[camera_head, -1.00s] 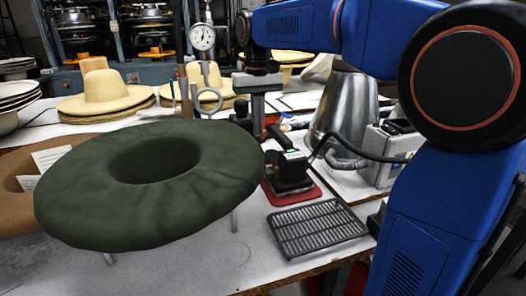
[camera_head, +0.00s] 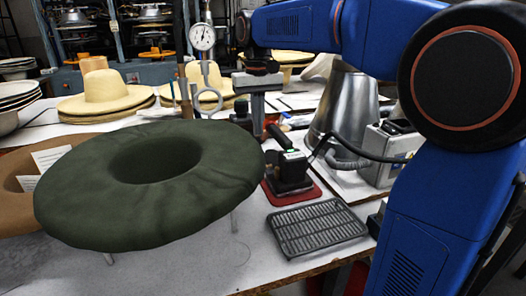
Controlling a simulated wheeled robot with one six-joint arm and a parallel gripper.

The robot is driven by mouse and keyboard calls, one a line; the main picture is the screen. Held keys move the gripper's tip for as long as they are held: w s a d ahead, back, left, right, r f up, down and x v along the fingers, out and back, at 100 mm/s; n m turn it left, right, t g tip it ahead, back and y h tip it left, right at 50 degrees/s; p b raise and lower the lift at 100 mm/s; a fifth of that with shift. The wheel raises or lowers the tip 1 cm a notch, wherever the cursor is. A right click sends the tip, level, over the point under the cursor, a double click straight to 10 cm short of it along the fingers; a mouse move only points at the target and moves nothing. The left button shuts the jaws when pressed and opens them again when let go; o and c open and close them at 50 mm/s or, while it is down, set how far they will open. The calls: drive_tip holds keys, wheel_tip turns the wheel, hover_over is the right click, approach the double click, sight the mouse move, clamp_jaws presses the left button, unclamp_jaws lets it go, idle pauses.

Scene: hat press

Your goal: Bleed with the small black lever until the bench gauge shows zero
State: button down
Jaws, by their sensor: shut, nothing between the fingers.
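The bench gauge (camera_head: 202,37), a round white dial, stands upright on a post behind the green hat form. Its needle is too small to read. My gripper (camera_head: 258,128) points down to the right of the gauge post, behind the green form's right edge. Its fingers look shut, with nothing seen between them. A small dark piece (camera_head: 241,112) shows just left of the fingers; I cannot tell whether it is the black lever or whether the fingers touch it. A grey ring-shaped fitting (camera_head: 219,100) sits below the gauge.
A large green felt hat form (camera_head: 90,205) fills the front left. A black iron (camera_head: 290,170) on a red pad and a slotted metal rack (camera_head: 315,228) stand front right. Straw hats (camera_head: 105,92) lie at the back left.

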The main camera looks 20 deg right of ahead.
drive_tip(key=shift+f, duration=1.4)
idle(0.9)
drive_tip(key=shift+r, duration=3.55)
